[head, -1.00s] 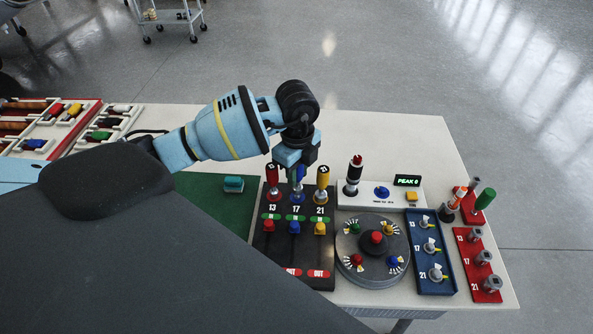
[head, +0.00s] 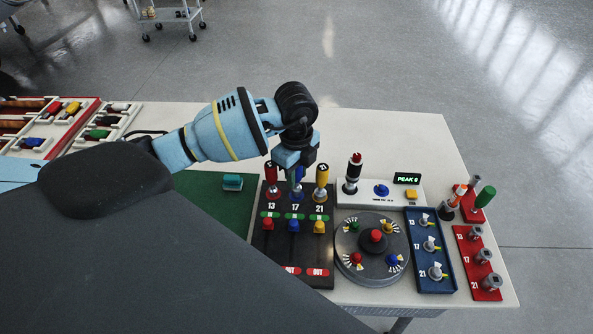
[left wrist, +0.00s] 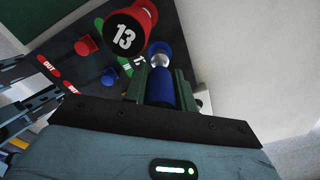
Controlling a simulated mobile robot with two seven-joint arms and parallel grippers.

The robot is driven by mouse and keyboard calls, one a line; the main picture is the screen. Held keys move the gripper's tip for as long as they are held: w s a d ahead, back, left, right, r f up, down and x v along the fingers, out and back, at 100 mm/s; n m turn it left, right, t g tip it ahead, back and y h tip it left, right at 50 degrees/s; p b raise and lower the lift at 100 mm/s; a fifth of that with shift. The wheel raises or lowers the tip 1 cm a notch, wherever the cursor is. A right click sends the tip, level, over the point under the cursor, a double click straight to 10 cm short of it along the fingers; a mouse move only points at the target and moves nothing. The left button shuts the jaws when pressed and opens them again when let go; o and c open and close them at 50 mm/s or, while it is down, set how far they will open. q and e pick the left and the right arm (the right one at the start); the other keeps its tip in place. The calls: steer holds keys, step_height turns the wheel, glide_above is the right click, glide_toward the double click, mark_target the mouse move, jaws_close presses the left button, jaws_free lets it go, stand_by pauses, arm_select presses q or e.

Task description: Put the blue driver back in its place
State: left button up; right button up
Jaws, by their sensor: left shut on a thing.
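My left gripper (head: 296,174) is above the black rack (head: 264,247), pointing down at its middle place, marked 17. It is shut on the blue driver (head: 297,196), whose blue handle (left wrist: 160,86) shows between the fingers in the left wrist view. The driver looks upright at place 17, with a silver collar beyond the handle. I cannot tell whether it is fully seated. The red driver (head: 272,176) stands at 13 and the yellow driver (head: 322,178) at 21, on either side of my gripper. My right gripper is not in view.
Right of the rack are a round grey turntable (head: 344,264), a white tester (head: 430,195) reading PEAK, a blue tray (head: 424,282) and a red socket holder (head: 468,262). A green mat (head: 227,206) lies left. The table's back edge is mostly clear.

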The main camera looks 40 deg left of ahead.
arm_select(q)
steer(key=shift+f, duration=0.65)
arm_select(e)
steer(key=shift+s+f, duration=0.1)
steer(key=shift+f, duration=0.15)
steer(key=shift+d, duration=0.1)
arm_select(q)
steer(key=o, duration=1.1)
steer(key=shift+r+p, duration=0.7)
steer(key=shift+r, duration=0.8)
steer(key=shift+r+p, duration=1.25)
steer(key=shift+r, duration=1.1)
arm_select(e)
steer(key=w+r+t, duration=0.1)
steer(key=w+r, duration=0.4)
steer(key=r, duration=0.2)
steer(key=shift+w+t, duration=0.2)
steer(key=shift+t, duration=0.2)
arm_select(q)
steer(key=shift+f, duration=0.1)
